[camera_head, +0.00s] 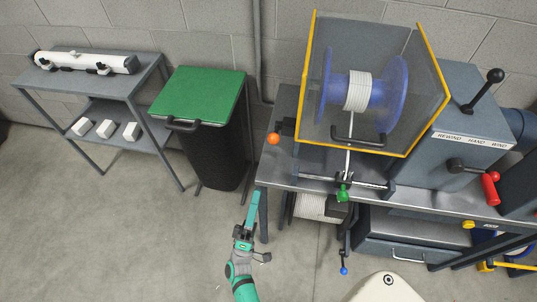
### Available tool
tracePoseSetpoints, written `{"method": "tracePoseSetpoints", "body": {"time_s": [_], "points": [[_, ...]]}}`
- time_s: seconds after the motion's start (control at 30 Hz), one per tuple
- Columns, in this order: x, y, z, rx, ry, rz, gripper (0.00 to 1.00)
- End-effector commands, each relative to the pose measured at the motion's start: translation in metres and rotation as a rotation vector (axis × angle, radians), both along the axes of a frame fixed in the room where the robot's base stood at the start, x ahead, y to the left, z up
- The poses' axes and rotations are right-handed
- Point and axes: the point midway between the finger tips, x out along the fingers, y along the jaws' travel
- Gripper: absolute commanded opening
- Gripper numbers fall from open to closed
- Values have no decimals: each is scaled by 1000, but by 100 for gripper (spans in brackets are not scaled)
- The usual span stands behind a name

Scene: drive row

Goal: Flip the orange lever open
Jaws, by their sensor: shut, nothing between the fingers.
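The orange lever knob (274,139) sticks out at the left end of the grey workbench, left of the yellow-framed clear guard (380,85). Its shaft is mostly hidden in this view. My gripper (254,197) is shut and empty. It is in front of the bench's left corner, below the orange knob in the picture and apart from it.
The grey bench top (270,178) carries a blue spool (397,90), a green knob (343,192), a black lever (495,76) and a red-handled crank (490,187). A green-lidded bin (205,92) and a grey shelf table (90,85) stand left. Floor at left front is clear.

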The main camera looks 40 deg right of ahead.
Motion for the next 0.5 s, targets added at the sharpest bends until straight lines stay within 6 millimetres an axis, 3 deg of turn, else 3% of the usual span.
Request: {"method": "tracePoseSetpoints", "body": {"time_s": [0.13,0.5], "points": [[2,-9,1,-24,12,-57,0],[3,-10,3,-25,13,-60,0]]}}
